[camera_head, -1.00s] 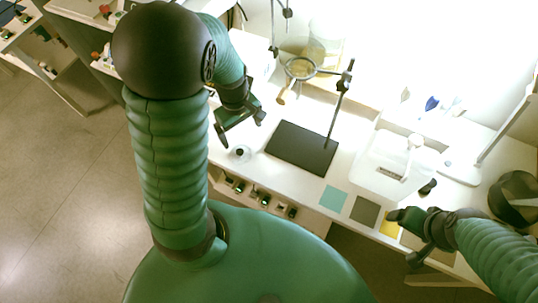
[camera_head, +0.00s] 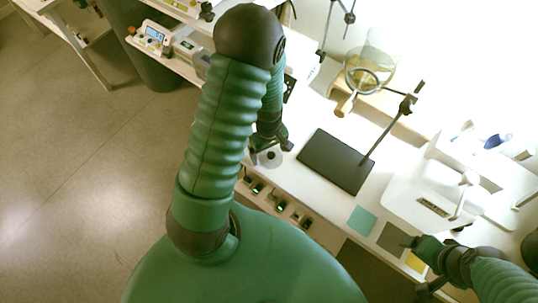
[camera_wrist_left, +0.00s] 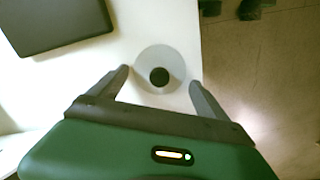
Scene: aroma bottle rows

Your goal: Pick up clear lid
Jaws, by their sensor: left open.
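The clear lid (camera_wrist_left: 146,62) is a round, see-through disc with a black knob at its middle. It lies on the white table near the edge, and it also shows in the head view (camera_head: 270,158), partly hidden by my left gripper (camera_head: 267,147). In the left wrist view my left gripper (camera_wrist_left: 159,77) is open, with one fingertip on each side of the lid's near part. Nothing is held, and I cannot tell the height above the table. My right gripper (camera_head: 413,266) is at the lower right, with its fingers apart and empty.
A black plate (camera_head: 336,160) lies right of the lid, with a stand and ring (camera_head: 362,79) above and behind it. Drawers with dark handles (camera_head: 280,206) are under the table edge.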

